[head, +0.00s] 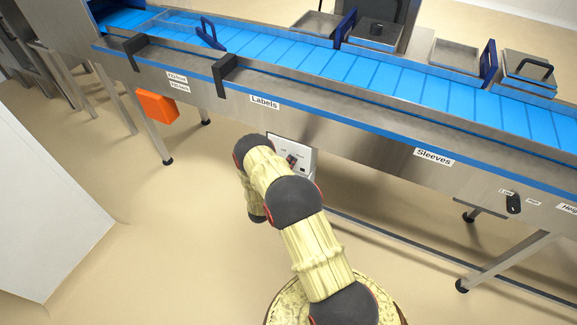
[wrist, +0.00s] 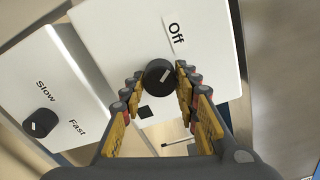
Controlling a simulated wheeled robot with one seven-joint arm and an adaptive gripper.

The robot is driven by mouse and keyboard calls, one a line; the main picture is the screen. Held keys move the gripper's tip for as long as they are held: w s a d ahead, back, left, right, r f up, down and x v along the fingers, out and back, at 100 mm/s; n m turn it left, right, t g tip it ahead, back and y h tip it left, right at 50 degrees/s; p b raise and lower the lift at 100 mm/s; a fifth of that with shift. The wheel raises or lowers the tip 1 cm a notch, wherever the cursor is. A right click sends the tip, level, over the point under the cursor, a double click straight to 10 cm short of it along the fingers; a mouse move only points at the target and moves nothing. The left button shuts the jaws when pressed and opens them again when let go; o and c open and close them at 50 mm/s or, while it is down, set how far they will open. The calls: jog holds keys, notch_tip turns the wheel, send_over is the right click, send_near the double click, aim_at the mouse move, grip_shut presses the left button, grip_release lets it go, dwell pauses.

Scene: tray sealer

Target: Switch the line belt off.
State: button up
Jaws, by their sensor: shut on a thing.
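A white control panel (wrist: 105,25) fills the middle of the wrist view, with a black round knob (wrist: 157,72) on it. A label reading "Off" (wrist: 176,33) is beside the knob, towards the top right. My gripper (wrist: 158,82) has its two fingers on either side of this knob and is shut on it. The knob has a pale pointer mark; which label it points at I cannot say for sure. In the head view the panel (head: 306,157) shows under the line belt (head: 270,57), partly behind my arm, which hides most of my gripper.
A second white panel (wrist: 58,85) with a black knob (wrist: 40,123) marked "Slow" and "Fast" is at the left in the wrist view. An orange box (head: 157,106) hangs under the conveyor. A black switch (head: 514,204) sits at the right. The floor in front is clear.

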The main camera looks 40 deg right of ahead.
jog(key=shift+n, duration=0.4)
jog(key=o, duration=1.1)
jog(key=shift+o, duration=0.2)
jog(key=v, duration=1.2)
